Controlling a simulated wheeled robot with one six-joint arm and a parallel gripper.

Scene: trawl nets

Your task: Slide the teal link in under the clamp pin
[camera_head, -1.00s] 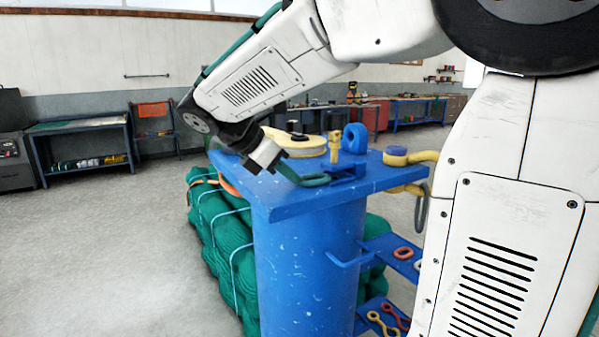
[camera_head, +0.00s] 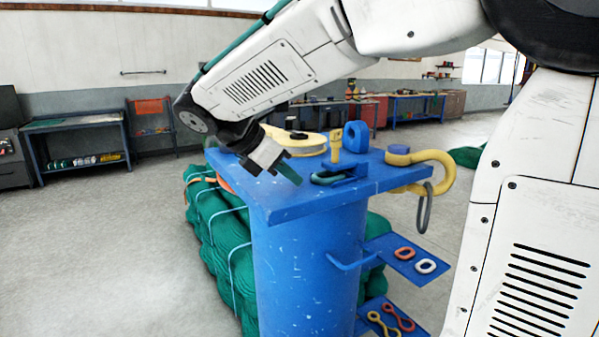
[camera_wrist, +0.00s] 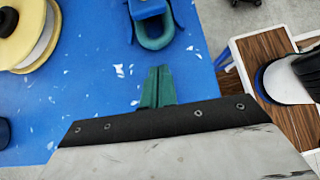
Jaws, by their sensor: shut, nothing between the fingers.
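The teal link (camera_head: 326,180) lies flat on the blue bench top. Its near end sticks out from the blue clamp bracket (camera_head: 352,170), and its far end is hidden beneath it. In the wrist view the link (camera_wrist: 155,42) shows as a rounded loop below the blue clamp (camera_wrist: 147,8). The yellow pin (camera_head: 335,146) stands upright by the clamp; how far the link reaches under it I cannot tell. My gripper (camera_head: 291,174) is shut and empty, left of the link. In the wrist view the fingertips (camera_wrist: 158,72) point at the loop with a small gap between.
A yellow-rimmed spool (camera_head: 302,145) and a blue upright eye (camera_head: 356,137) stand behind on the blue bench (camera_head: 285,203). A yellow shackle (camera_head: 430,160) sits at the right edge. Side shelves hold small links (camera_head: 404,253). Green netting (camera_head: 215,215) is heaped on the left.

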